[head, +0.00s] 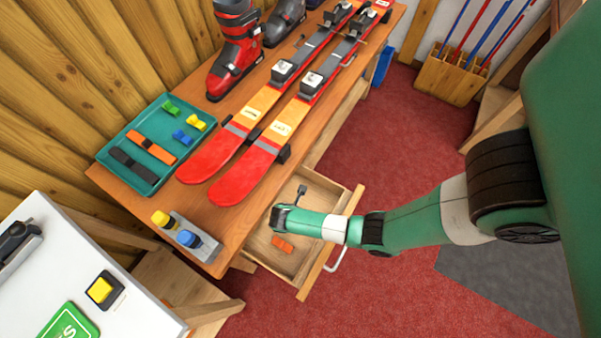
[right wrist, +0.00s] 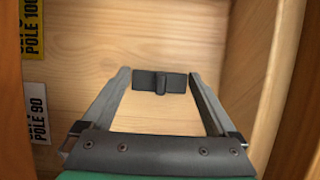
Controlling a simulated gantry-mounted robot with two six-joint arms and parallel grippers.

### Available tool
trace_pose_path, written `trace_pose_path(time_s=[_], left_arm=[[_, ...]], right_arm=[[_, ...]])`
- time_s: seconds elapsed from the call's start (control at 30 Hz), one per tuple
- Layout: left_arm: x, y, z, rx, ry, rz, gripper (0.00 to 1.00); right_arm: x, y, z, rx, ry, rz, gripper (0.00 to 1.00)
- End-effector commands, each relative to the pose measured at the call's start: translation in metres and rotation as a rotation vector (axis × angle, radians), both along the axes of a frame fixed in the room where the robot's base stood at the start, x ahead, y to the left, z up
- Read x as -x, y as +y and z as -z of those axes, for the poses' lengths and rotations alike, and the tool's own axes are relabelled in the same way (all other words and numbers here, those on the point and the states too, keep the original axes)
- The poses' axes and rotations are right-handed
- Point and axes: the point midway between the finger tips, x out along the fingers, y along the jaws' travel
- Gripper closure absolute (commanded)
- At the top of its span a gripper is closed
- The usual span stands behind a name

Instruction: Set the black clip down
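In the right wrist view a black clip (right wrist: 160,82), a short flat bar with a raised middle, sits between the fingertips of my right gripper (right wrist: 160,80). An orange clip (head: 283,243) lies in the drawer nearer the front. My left gripper is not in view.
The teal tray (head: 119,135) on the bench holds small coloured clips and orange and black bars. The drawer's walls are close around my gripper; pole labels (right wrist: 37,110) show at left in the wrist view.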

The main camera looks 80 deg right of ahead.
Motion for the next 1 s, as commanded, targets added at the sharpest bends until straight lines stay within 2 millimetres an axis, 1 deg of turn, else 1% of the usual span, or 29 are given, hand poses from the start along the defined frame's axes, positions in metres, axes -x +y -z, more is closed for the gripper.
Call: trace_pose_path(time_s=[0.27, 0.37, 0.47, 0.63, 0.7, 0.8, 0.9, 1.0], left_arm=[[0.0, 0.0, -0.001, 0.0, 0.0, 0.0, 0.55], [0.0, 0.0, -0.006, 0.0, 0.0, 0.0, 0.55], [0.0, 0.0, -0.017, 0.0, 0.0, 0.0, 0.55], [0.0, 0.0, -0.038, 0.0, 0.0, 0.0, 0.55], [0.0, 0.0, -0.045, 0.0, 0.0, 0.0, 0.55], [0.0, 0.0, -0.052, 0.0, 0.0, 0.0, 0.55], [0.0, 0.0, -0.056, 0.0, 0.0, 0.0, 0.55], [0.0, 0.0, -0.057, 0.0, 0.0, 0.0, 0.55]], right_arm=[[0.001, 0.0, -0.001, -0.001, 0.002, 0.001, 0.0], [0.0, 0.001, -0.009, 0.0, 0.001, -0.001, 0.0], [-0.003, 0.007, -0.026, -0.001, 0.0, -0.002, 0.0], [-0.008, 0.023, -0.067, -0.001, -0.003, -0.003, 0.0], [-0.01, 0.029, -0.082, -0.002, -0.002, -0.003, 0.0], [-0.013, 0.036, -0.099, -0.001, -0.001, -0.003, 0.0], [-0.014, 0.041, -0.11, -0.001, 0.0, -0.001, 0.0], [-0.015, 0.043, -0.114, 0.0, 0.001, -0.001, 0.0]])
